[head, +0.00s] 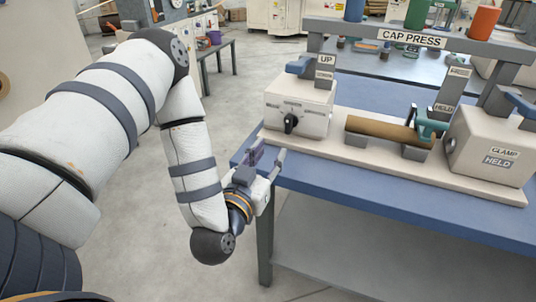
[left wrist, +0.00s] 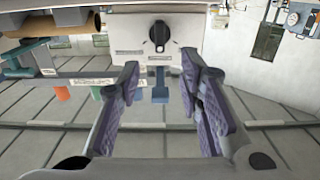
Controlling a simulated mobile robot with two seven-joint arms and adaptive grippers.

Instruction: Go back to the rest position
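My left gripper (head: 268,158) is at the left end of the blue table, in front of the white box with the black knob (head: 291,122). It is open and empty; the left wrist view shows a clear gap between its two purple-padded fingers (left wrist: 160,76). The same knob (left wrist: 159,34) shows upside down beyond the fingertips, apart from them. My right gripper is in neither view.
The cap press (head: 412,38) stands on the blue table (head: 380,205). A brown tube (head: 380,129) lies across its base, with the box labelled CLAMP HELD (head: 492,150) at right. The floor (head: 120,235) left of the table is clear.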

